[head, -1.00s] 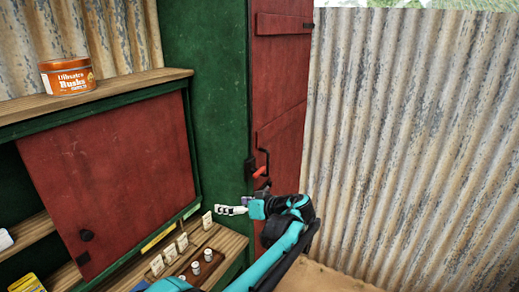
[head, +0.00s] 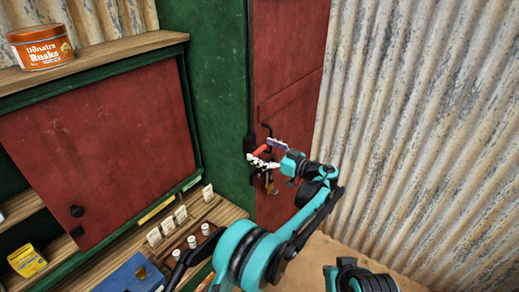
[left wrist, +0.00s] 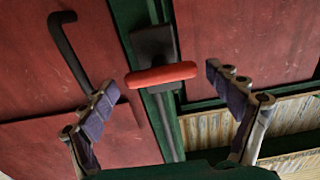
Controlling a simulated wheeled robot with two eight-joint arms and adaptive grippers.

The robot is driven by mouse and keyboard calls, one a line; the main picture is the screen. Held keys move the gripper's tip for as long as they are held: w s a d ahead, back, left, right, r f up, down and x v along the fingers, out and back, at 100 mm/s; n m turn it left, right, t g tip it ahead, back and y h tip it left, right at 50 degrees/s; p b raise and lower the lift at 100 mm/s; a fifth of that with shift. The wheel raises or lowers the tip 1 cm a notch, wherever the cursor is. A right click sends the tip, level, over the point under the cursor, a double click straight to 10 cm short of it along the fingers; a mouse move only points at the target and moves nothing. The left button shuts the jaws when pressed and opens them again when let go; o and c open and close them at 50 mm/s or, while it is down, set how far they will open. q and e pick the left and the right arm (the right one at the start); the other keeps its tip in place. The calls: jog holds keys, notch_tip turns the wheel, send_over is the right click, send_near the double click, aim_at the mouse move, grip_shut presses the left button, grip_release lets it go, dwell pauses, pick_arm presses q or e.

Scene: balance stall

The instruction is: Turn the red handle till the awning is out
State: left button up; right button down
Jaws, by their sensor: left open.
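The red handle (head: 264,150) is a short bar by a black bracket (head: 249,143) at the edge of the green post, beside the tall red door. In the left wrist view the red handle (left wrist: 162,75) lies crosswise in front of the black mount (left wrist: 153,43). My left gripper (head: 267,153) is open at the handle, with its fingers apart on either side of it. I cannot tell whether a finger touches it. No awning shows, and my right gripper is out of view.
A bent black bar (left wrist: 68,50) stands on the red door near the handle. A counter with several small cards and white-topped pieces (head: 193,242) lies at lower left, with a blue box (head: 135,275). An orange tin (head: 40,47) stands on the shelf. Corrugated wall (head: 420,120) closes the right.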

pick_arm(q)
jog(key=shift+w+a+r, duration=0.1)
jog(key=shift+w+a, duration=0.1)
jog(key=shift+a, duration=0.2)
jog(key=c, duration=1.2)
jog(key=m+b, duration=0.1)
jog(key=m, duration=0.2)
jog(key=shift+w, duration=0.1)
jog(key=shift+w+d+m+b, duration=0.15)
jog(key=shift+m+b, duration=0.2)
jog(key=shift+m, duration=1.55)
